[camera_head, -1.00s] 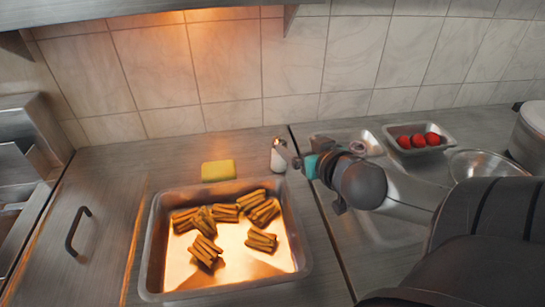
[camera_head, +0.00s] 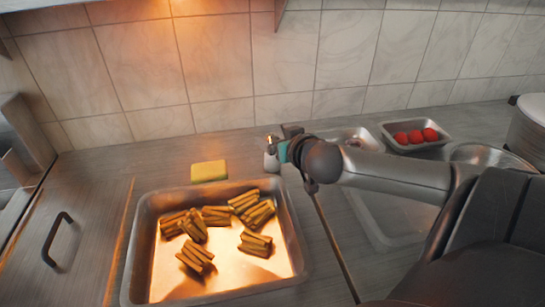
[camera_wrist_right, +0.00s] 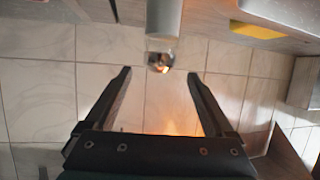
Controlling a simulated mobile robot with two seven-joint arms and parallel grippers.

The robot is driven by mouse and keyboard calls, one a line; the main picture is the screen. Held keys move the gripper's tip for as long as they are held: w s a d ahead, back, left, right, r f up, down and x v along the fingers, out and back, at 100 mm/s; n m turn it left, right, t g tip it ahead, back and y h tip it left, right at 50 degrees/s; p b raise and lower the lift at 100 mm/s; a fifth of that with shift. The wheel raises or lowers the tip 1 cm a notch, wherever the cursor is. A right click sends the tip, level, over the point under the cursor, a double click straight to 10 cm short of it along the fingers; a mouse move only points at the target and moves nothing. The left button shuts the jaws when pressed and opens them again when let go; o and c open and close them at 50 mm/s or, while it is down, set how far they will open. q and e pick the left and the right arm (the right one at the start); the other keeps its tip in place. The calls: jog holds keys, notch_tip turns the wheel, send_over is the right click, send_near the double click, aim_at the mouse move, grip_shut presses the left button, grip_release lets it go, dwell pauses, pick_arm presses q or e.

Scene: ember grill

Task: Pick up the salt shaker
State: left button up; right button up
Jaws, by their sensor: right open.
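The salt shaker (camera_head: 271,161) is a small white cylinder standing on the steel counter behind the tray of fries. In the right wrist view the shaker (camera_wrist_right: 163,22) appears upside down, with a shiny metal cap, between and beyond the fingertips. My right gripper (camera_head: 277,139) is at the shaker's top right, partly covering it. In the wrist view the right gripper (camera_wrist_right: 159,72) is open, with nothing between its fingers. My left gripper is not in view.
A metal tray (camera_head: 130,262) of fries stands in front of the shaker. A yellow sponge (camera_head: 209,171) lies to its left. A small pan (camera_head: 390,142) with red items and a metal bowl (camera_head: 490,155) are at the right. The tiled wall (camera_head: 220,60) rises behind.

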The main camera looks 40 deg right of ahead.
aim_at(268, 135)
jog(key=shift+w+d+f, duration=0.25)
jog(key=shift+w, duration=0.4)
jog(key=shift+f+b+x, duration=0.15)
jog(key=shift+b+x, duration=0.25)
jog(key=shift+x, duration=0.55)
jog(key=shift+f+b+x, duration=0.15)
jog(key=shift+b+x, duration=0.25)
jog(key=shift+x, duration=0.6)
jog(key=shift+w+d+f, duration=0.2)
jog(key=shift+w+f, duration=0.1)
jog(key=shift+w, duration=0.15)
grip_shut()
